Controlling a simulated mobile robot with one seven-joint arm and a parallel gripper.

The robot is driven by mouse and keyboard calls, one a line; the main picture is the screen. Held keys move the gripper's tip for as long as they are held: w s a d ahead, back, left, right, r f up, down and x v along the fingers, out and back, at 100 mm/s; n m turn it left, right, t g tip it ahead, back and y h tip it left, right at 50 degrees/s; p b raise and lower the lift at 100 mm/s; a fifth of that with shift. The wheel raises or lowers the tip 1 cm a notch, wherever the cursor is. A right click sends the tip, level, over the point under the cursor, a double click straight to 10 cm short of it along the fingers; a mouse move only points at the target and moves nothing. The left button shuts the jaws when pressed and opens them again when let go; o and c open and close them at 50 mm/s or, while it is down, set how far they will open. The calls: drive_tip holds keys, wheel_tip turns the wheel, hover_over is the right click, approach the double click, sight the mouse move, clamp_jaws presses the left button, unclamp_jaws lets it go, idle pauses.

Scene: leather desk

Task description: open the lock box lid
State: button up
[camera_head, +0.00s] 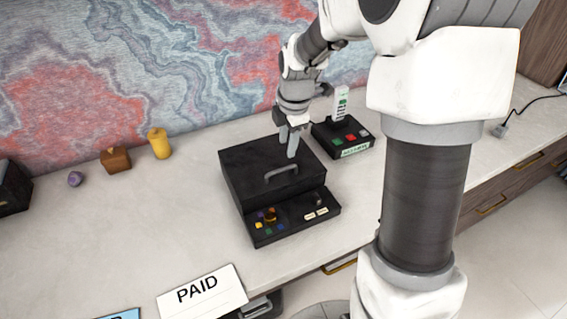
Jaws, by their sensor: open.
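The lock box (245,170) is black and sits on the pale desk. Its lid looks shut, with a grey arched handle (282,171) on it. A lower front ledge (290,226) carries several coloured buttons, two pale labels and a small knob-like piece. My gripper (288,150) is open and points down over the back right part of the lid, just behind the handle. It holds nothing. I cannot tell whether its fingertips touch the lid or the handle.
A black card terminal (357,146) with coloured buttons stands close to the right of the box. A yellow cylinder (159,143), a brown block (116,160) and a purple ball (75,179) stand at left. A "PAID" sign (203,293) is at the front.

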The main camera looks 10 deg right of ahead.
sight(284, 170)
drive_tip(key=f, duration=0.3)
drive_tip(key=w+f, duration=0.1)
drive_tip(key=f, duration=0.5)
drive_tip(key=shift+w+a+f+b, duration=0.15)
drive_tip(key=shift+w+a+b, duration=0.05)
drive_tip(key=shift+w+b, duration=0.2)
drive_tip(key=shift+c, duration=0.3)
clamp_jaws()
idle(0.5)
